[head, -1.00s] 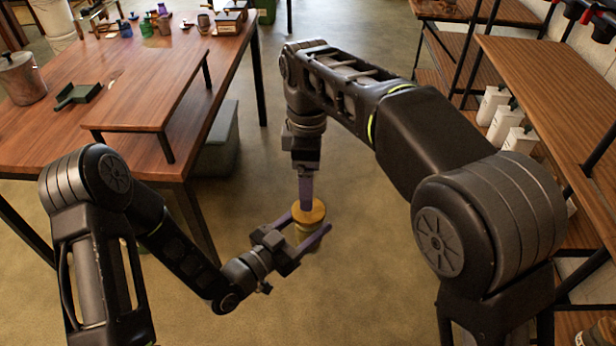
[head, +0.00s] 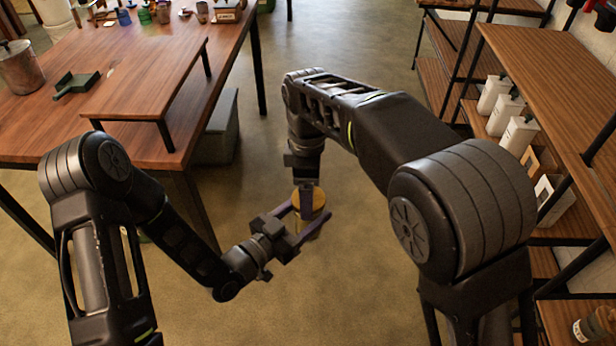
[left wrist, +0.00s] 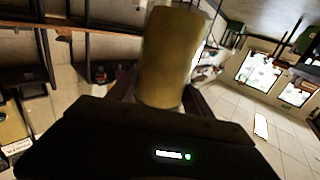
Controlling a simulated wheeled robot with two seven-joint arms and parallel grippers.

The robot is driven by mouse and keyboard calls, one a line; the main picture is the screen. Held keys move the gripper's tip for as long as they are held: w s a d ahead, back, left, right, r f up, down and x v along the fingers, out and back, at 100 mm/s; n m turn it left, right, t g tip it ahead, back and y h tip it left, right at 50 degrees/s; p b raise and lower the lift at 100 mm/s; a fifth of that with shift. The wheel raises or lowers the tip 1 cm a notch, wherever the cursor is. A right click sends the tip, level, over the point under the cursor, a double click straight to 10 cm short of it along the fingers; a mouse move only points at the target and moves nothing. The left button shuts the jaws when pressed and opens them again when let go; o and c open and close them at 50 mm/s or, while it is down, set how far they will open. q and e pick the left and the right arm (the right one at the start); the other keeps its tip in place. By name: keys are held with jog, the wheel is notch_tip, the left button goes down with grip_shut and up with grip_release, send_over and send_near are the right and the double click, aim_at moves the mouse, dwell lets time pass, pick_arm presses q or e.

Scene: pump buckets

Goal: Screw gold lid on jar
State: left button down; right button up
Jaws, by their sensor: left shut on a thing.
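A gold round lid (head: 319,199) shows in the middle of the head view, on top of a yellowish jar whose body is mostly hidden. My left gripper (head: 310,213) is shut around the jar from the side. In the left wrist view the jar (left wrist: 168,58) is a blurred, yellowish cylinder, tilted in the picture, beyond my gripper's dark body. My right gripper (head: 306,196) points down at the lid from above. One purple finger shows against the lid's edge; whether its jaws hold the lid is hidden.
A wooden table (head: 150,85) stands at the left, with a metal pot (head: 20,68) and a green dustpan-like tool (head: 76,84). Wooden shelves (head: 545,75) with white containers (head: 518,133) stand at the right. The jar is over open floor.

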jog(key=shift+f, duration=0.45)
jog(key=shift+c, duration=0.2)
jog(key=c, duration=1.4)
jog(key=m, duration=1.8)
jog(key=o, duration=1.6)
